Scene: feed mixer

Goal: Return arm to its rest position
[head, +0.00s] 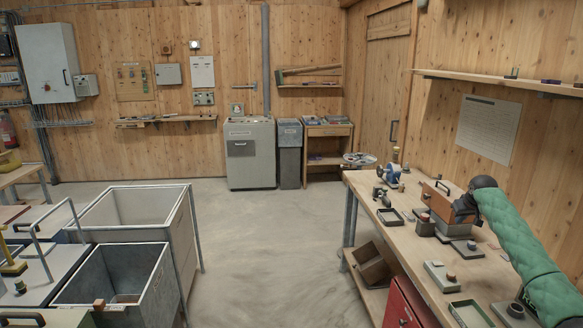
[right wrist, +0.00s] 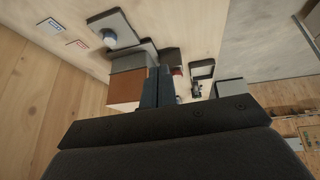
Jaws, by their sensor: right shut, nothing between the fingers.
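My right arm, in a green padded sleeve, comes in from the lower right of the head view and reaches over the workbench (head: 415,235). Its dark wrist end and right gripper (head: 466,208) are beside a brown-fronted box (head: 437,202) on the bench. In the right wrist view the two dark fingers of the right gripper (right wrist: 157,88) are together with nothing between them. The brown panel of the box (right wrist: 126,87) shows just left of the fingers there. I cannot tell whether the fingers touch it. My left gripper is not in view.
Small trays, a grey block with a round knob (head: 441,271) and a blue machine (head: 391,174) stand on the bench. A shelf (head: 500,82) runs along the right wall. Metal bins (head: 118,282) stand at the left. The floor (head: 250,250) between is clear.

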